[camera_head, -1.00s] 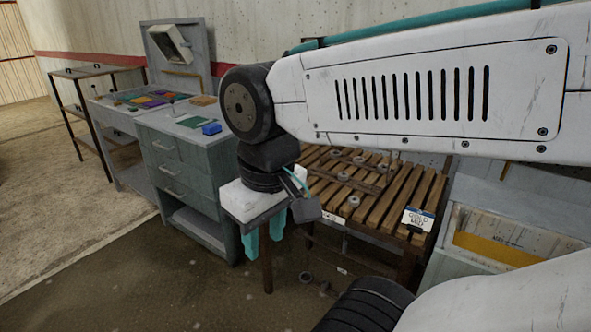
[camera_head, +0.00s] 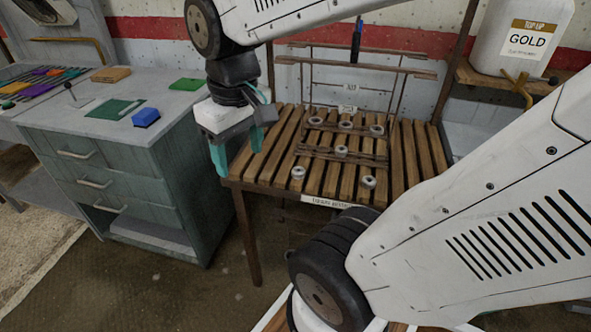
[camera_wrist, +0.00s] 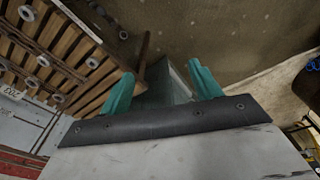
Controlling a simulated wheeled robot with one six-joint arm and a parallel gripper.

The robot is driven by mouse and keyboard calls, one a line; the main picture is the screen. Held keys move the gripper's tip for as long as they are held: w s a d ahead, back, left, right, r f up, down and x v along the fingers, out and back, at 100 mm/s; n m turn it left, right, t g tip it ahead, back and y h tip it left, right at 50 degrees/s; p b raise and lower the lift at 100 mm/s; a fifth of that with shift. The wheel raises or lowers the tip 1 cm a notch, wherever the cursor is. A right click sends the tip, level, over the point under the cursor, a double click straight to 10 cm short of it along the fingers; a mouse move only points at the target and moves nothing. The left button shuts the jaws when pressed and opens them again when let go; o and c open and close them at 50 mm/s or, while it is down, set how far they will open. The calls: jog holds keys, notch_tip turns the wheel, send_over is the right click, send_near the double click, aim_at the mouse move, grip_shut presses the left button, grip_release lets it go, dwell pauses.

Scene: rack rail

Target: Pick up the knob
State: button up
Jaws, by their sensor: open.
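No thing is clearly marked as the knob. Several small grey ring-shaped pieces lie on the slatted wooden rack, among them a front one (camera_head: 297,172); some also show in the wrist view (camera_wrist: 43,60). A small dark ball on a thin stem (camera_head: 69,86) stands on the drawer cabinet; I cannot tell if either kind is the knob. My gripper (camera_head: 240,145) hangs with its teal fingers pointing down by the left edge of the rack. It is open and empty; both fingers show apart in the wrist view (camera_wrist: 162,85).
The slatted rack (camera_head: 258,168) has a wire frame at its back. The drawer cabinet (camera_head: 75,160) stands left, with a blue block (camera_head: 146,117) and a green mat (camera_head: 115,109) on top. Floor in front is open.

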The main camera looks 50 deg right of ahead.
jog(key=w+d+f, duration=0.3)
jog(key=w+d, duration=0.2)
jog(key=d, duration=0.2)
jog(key=m+g, duration=0.1)
send_over(298, 167)
notch_tip(298, 167, down, 14)
jog(key=f, duration=0.5)
jog(key=s+a+f, duration=0.1)
jog(key=f, duration=0.1)
jog(key=shift+f, duration=0.25)
jog(key=shift+w+f, duration=0.1)
jog(key=shift+f, duration=0.3)
jog(key=c, duration=1.1)
